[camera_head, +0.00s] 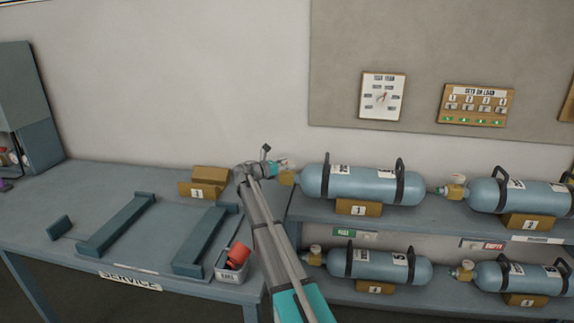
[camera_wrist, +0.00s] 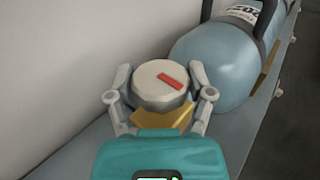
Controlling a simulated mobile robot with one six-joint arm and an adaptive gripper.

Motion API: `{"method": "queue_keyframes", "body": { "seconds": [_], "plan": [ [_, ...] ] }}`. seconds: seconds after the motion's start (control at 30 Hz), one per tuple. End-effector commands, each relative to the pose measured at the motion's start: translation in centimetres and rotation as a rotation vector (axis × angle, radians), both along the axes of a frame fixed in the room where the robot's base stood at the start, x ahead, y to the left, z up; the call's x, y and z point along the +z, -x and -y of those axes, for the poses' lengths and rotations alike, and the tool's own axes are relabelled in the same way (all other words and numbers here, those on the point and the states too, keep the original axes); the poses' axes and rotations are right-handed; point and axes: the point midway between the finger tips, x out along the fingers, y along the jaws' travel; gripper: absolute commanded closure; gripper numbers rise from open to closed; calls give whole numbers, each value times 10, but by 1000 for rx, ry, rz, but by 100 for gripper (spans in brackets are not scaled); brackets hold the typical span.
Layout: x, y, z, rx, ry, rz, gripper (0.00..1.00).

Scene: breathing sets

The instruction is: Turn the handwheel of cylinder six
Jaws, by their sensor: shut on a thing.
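A blue-grey cylinder (camera_head: 362,184) lies on its side in the upper rack row, its valve end to the left; it also shows in the wrist view (camera_wrist: 215,60). Its round pale handwheel (camera_wrist: 150,78) has a red mark on top and sits above a brass valve body (camera_wrist: 165,120). My gripper (camera_wrist: 161,84) is shut on this handwheel, one finger at each side. In the head view my gripper (camera_head: 282,166) is small at the cylinder's valve end. I cannot read a cylinder number six on it; the stand below has a number plate.
Other cylinders lie at upper right (camera_head: 517,196), lower middle (camera_head: 380,264) and lower right (camera_head: 517,276). A service bench (camera_head: 60,200) at left holds an empty numbered block (camera_head: 205,183), grey cradle rails (camera_head: 118,226) and a bin (camera_head: 236,272) with a red item.

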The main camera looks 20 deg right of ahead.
Motion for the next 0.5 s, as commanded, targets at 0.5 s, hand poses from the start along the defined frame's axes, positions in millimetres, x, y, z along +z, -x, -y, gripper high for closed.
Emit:
{"method": "queue_keyframes", "body": {
  "seconds": [0.5],
  "plan": [
    [0, -4, 1, -420, 1, 0, 80]
  ]
}}
